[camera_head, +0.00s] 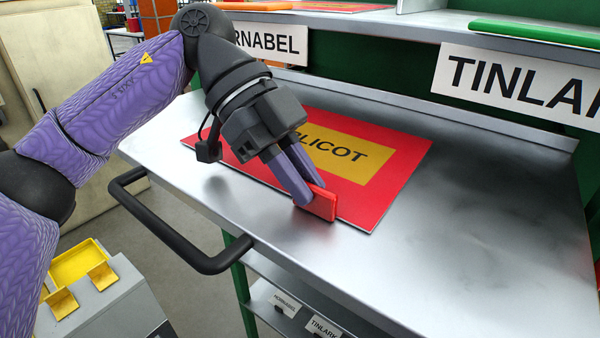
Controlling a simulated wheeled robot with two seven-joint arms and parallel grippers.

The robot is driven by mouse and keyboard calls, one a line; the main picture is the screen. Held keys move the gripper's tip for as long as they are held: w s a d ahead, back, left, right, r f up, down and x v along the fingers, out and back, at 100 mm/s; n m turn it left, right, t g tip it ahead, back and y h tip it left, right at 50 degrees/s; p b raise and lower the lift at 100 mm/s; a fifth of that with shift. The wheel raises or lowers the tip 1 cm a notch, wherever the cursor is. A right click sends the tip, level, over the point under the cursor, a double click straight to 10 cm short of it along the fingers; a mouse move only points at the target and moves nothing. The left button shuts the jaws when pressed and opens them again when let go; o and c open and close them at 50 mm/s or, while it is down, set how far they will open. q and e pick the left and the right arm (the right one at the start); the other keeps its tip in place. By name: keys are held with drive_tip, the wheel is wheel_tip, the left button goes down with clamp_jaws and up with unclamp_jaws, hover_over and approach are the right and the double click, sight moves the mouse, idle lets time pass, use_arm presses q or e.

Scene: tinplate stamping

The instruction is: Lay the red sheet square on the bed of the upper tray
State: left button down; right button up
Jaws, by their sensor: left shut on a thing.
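The red sheet (390,195) has a yellow panel lettered "LICOT", its first letters hidden behind my gripper. It is over the grey metal bed of the tray (480,230), near its left and back part. Its far edge runs roughly along the tray's back lip; I cannot tell whether it is exactly square or fully touching the bed. My left gripper (308,193) reaches down over the sheet's near edge. Its purple fingers are shut on a red block-like tab (318,206) at that edge. My right gripper is not in view.
A black handle (185,250) sticks out at the tray's left end. Labels reading "TINLARK" (520,85) and "RNABEL" (275,40) hang below a shelf behind, which holds a green piece (535,35). A yellow-topped box (85,262) stands lower left. The bed's right side is clear.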

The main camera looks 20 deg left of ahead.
use_arm(q)
drive_tip(key=c, duration=0.7)
unclamp_jaws()
drive_tip(key=p+v, duration=0.2)
drive_tip(key=v, duration=1)
drive_tip(key=shift+p, duration=0.35)
